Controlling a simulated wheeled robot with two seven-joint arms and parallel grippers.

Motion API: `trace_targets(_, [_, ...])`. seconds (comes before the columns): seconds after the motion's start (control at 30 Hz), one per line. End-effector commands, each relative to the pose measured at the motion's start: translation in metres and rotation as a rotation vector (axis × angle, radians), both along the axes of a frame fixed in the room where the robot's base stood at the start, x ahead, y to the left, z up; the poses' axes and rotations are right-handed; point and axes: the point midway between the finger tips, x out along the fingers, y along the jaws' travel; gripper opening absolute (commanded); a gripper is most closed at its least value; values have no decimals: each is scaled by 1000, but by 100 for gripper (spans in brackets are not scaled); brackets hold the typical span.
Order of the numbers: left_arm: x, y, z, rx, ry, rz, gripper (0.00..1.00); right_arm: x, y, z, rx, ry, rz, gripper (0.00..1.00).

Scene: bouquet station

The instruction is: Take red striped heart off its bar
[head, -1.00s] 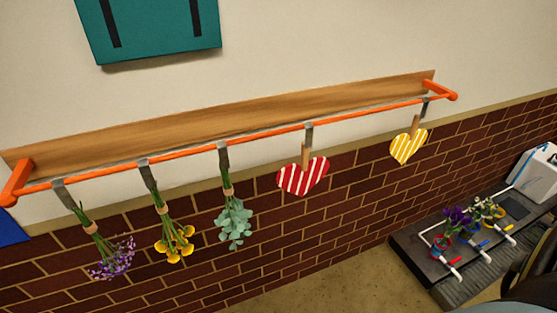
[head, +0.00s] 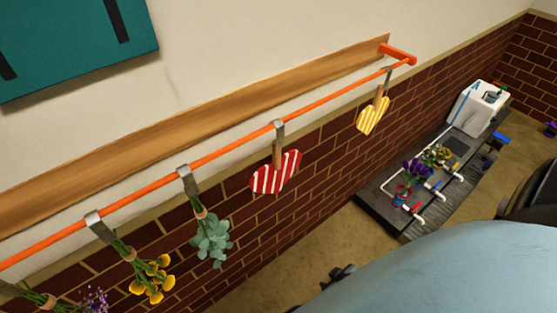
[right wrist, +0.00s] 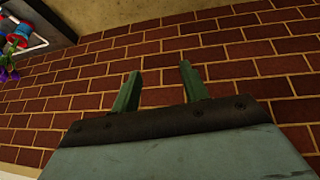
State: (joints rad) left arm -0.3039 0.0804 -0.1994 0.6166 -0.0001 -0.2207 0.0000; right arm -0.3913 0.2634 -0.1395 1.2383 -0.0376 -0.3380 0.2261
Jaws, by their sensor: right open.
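The red striped heart (head: 275,172) hangs from the orange bar (head: 225,148) by a wooden clip (head: 277,150) and a grey hook (head: 279,129). It is red with white stripes and hangs in front of the brick wall. My right gripper (right wrist: 158,88) shows in the right wrist view with two green fingers apart and nothing between them. Only brick wall lies beyond its fingers there, and the heart is not in that view. My left gripper is not in view.
A yellow striped heart (head: 373,115) hangs to the right on the same bar. Eucalyptus (head: 212,240), yellow flowers (head: 152,278) and purple flowers (head: 93,299) hang to the left. A dark bench (head: 380,207) with potted flowers and a white machine (head: 478,108) stands lower right.

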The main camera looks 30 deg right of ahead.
Motion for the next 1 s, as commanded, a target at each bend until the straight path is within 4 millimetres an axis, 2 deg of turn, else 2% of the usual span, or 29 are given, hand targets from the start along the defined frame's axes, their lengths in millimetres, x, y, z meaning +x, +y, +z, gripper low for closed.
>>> trace_targets(0.03, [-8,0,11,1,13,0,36,26,-9,41,-2,-71,-6,45])
trace_targets(0.17, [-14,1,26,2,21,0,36,79,-17,134,13,-241,-16,45])
trace_targets(0.2, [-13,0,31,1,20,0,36,92,-17,165,20,-291,-15,45])
trace_targets(0.27, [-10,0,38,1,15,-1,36,110,-14,211,36,-366,-9,45])
trace_targets(0.3, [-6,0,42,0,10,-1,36,119,-11,241,48,-412,-4,45])
trace_targets(0.4, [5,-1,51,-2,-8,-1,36,134,0,310,78,-514,14,45])
trace_targets(0.5, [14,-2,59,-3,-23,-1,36,140,12,363,109,-590,33,45])
trace_targets(0.6, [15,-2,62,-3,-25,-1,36,142,22,398,131,-640,48,45])
trace_targets(0.7, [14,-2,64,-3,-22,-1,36,143,27,416,147,-665,55,45])
trace_targets(0.83, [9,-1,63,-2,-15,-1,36,154,30,417,151,-674,58,45])
trace_targets(1.0, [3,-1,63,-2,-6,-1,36,181,31,405,150,-676,58,45])
